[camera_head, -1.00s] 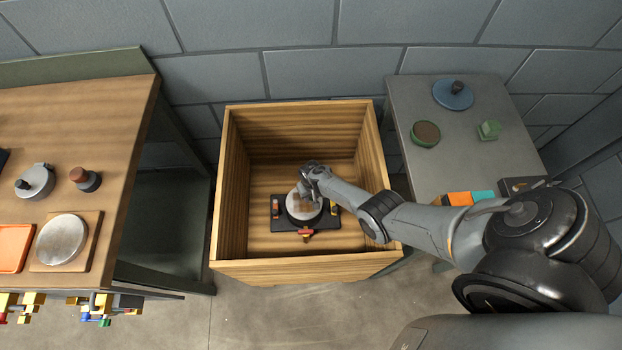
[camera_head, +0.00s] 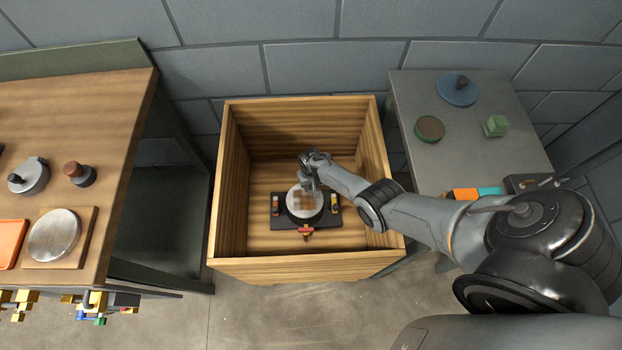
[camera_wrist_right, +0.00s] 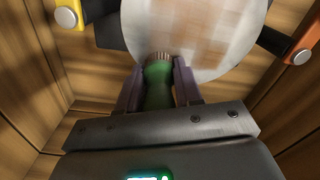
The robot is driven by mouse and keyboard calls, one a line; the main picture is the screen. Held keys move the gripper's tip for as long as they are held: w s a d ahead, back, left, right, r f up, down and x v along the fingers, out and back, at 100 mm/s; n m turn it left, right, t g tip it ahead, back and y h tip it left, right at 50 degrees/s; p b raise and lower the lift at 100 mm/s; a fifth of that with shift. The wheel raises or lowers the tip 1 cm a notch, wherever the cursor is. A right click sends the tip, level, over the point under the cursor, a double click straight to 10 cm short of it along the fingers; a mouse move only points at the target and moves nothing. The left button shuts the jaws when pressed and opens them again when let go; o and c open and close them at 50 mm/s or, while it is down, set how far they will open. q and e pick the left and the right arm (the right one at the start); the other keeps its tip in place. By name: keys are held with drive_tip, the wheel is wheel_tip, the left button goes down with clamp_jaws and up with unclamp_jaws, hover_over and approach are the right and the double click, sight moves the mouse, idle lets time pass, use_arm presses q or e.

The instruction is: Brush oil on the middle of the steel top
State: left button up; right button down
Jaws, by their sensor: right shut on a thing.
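The steel top is a pale round disc (camera_head: 298,212) on a dark fixture inside the wooden box. Brown, blocky patches show across its middle in the head view and also on the disc in the wrist view (camera_wrist_right: 235,45). My right gripper (camera_head: 308,185) is over the disc's back edge. In the wrist view my right gripper (camera_wrist_right: 157,85) is shut on the green handle of a brush (camera_wrist_right: 157,92), whose tan bristle end is at the disc's rim. I cannot tell whether the bristles touch it. My left gripper is out of view.
Wooden box walls (camera_head: 227,190) surround the fixture (camera_head: 333,220), which has small coloured clamps at its sides and front. A grey table (camera_head: 465,150) at right holds a blue lid (camera_head: 457,92), a round green dish (camera_head: 429,128) and a green block (camera_head: 495,125). A wooden bench (camera_head: 110,110) stands left.

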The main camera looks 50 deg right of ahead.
sight(312, 211)
drive_tip(key=shift+s+a+r+p, duration=0.1)
drive_tip(key=shift+s+a+p, duration=0.45)
drive_tip(key=shift+a+p, duration=0.1)
drive_tip(key=shift+s+a+p, duration=0.35)
drive_tip(key=shift+s+a, duration=0.1)
drive_tip(key=shift+s+a+f+p, duration=0.2)
drive_tip(key=shift+s+a+p, duration=0.8)
drive_tip(key=shift+s+a, duration=0.1)
drive_tip(key=shift+s+a+r+p, duration=0.15)
drive_tip(key=shift+s+a+p, duration=0.35)
drive_tip(key=shift+a+p, duration=0.1)
drive_tip(key=shift+s+a+p, duration=0.3)
drive_tip(key=shift+s+a, duration=0.25)
drive_tip(key=shift+a, duration=0.1)
